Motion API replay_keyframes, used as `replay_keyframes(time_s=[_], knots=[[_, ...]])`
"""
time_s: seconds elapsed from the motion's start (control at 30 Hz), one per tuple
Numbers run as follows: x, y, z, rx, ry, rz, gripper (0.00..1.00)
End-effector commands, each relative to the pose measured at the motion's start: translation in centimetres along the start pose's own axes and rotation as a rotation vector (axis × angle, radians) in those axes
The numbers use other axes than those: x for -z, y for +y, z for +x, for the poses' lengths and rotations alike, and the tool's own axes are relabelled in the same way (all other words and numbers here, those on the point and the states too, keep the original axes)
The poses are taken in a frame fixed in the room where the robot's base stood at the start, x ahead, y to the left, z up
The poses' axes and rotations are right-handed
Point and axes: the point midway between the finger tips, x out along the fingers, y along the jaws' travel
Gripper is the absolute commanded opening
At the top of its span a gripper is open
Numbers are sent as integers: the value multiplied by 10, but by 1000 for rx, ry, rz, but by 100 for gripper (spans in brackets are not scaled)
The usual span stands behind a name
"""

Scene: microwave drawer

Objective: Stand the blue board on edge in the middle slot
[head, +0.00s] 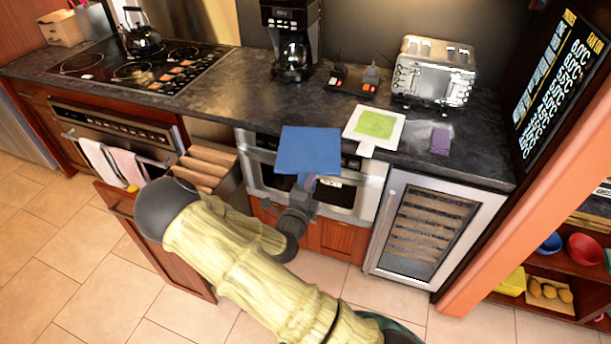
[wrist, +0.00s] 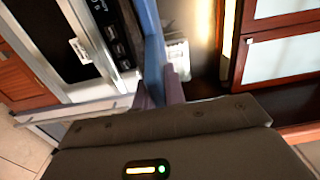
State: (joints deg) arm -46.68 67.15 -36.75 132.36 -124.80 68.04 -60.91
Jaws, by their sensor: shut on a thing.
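The blue board (head: 310,151) is in my gripper (head: 308,181), in front of the microwave drawer front (head: 345,195) and near the counter's front edge in the head view. My gripper is shut on the board's near edge. In the wrist view the blue board (wrist: 152,45) shows nearly edge-on, rising between the two fingers of my gripper (wrist: 158,90). The open drawer (head: 232,186), with several wooden dividers (head: 205,160) forming slots, is left of the board. My arm hides part of the drawer, and the middle slot is only partly visible.
A green-and-white board (head: 376,123) and a purple cloth-like item (head: 440,140) lie on the dark counter (head: 240,90). A toaster (head: 433,72) and a coffee maker (head: 291,40) stand behind. A wine cooler (head: 430,235) is to the right. The tiled floor (head: 60,270) is clear at left.

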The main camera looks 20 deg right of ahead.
Motion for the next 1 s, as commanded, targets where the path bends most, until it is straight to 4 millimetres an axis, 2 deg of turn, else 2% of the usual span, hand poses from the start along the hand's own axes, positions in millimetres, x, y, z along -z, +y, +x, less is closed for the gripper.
replay_keyframes(time_s=[0.03, 0.17, 0.43, 0.63, 0.9, 1.0], knots=[[6, 12, 0, -6, -42, -10, 0], [12, 38, 0, -10, -173, -9, 0], [26, 80, 5, -8, -392, -4, 0], [33, 102, 8, -7, -506, 0, 0], [39, 122, 10, -5, -607, 2, 0], [37, 123, 8, -7, -614, -2, 0]])
